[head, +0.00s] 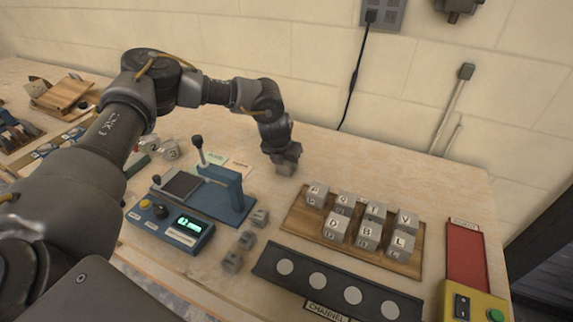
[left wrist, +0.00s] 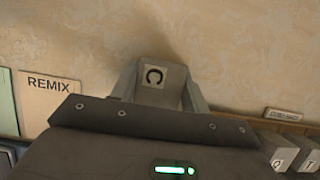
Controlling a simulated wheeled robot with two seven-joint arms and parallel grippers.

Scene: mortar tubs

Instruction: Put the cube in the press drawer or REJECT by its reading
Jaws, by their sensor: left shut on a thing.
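My left gripper (head: 287,158) is shut on a grey cube, behind the blue press and left of the wooden tray. In the left wrist view the cube (left wrist: 172,92) sits between the fingers, with a dark C-like mark on a white patch. I cannot tell whether it touches the table. The blue press (head: 228,190) has an upright lever and a base with a lit green display (head: 188,222), too small to read. I cannot make out its drawer. A red strip (head: 466,255) with an unreadable label lies at the right. My right gripper is not in view.
A wooden tray (head: 292,222) holds several lettered cubes. A dark channel rail (head: 335,285) with pale discs lies in front. Loose small blocks (head: 245,240) sit beside the press. A REMIX card (left wrist: 50,97) lies behind it. A yellow switch box (head: 476,302) stands front right.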

